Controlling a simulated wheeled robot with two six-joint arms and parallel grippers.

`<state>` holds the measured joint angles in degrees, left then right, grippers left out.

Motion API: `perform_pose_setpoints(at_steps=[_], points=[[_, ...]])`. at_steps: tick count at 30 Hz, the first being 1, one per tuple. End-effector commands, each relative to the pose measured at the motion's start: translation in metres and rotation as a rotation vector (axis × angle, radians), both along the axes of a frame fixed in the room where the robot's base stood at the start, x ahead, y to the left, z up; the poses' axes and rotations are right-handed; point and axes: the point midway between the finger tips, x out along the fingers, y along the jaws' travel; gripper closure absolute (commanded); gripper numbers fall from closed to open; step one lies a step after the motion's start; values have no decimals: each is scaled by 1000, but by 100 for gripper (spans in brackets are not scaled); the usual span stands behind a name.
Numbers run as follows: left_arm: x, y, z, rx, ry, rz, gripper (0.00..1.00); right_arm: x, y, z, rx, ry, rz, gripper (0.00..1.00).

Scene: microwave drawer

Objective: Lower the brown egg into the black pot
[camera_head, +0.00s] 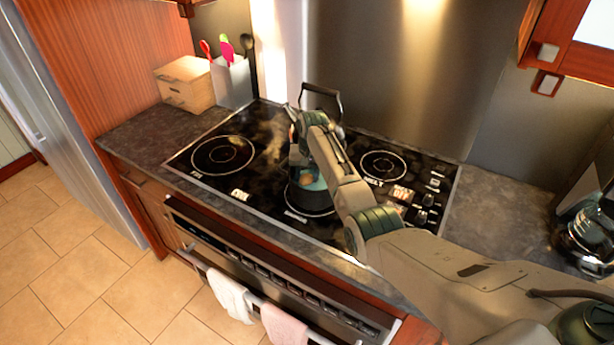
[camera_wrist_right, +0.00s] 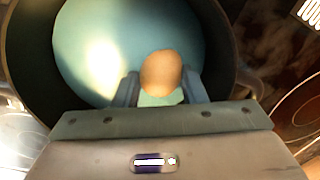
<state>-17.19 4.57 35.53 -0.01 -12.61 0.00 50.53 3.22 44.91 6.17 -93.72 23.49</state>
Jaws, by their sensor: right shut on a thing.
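The black pot (camera_head: 312,203) stands on the stovetop near the front middle, partly hidden by my right arm. Its inside looks pale blue, and its dark wall (camera_wrist_right: 25,60) rings the right wrist view. My right gripper (camera_wrist_right: 160,92) is over the pot's opening, with its fingers on either side of the brown egg (camera_wrist_right: 161,73) and shut on it. In the head view the egg (camera_head: 307,179) is a small brownish patch against the blue inside. I cannot tell exactly how high it is above the pot's bottom. My left gripper is not in view.
The black stovetop (camera_head: 255,185) has ringed burners, and a kettle with a dark handle (camera_head: 325,92) is behind my arm. A wooden box (camera_head: 185,85) and a utensil holder (camera_head: 232,82) stand at the back left. A glass pot (camera_head: 590,235) is far right.

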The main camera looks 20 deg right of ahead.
Motion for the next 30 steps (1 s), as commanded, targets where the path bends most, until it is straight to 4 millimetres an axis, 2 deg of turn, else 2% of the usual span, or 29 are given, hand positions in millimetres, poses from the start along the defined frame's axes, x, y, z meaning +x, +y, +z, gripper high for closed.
perform_pose_setpoints(at_steps=[27,30], points=[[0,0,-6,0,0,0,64,0,0,-11,0,0,0,70],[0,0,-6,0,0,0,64,0,0,-11,1,0,0,47]])
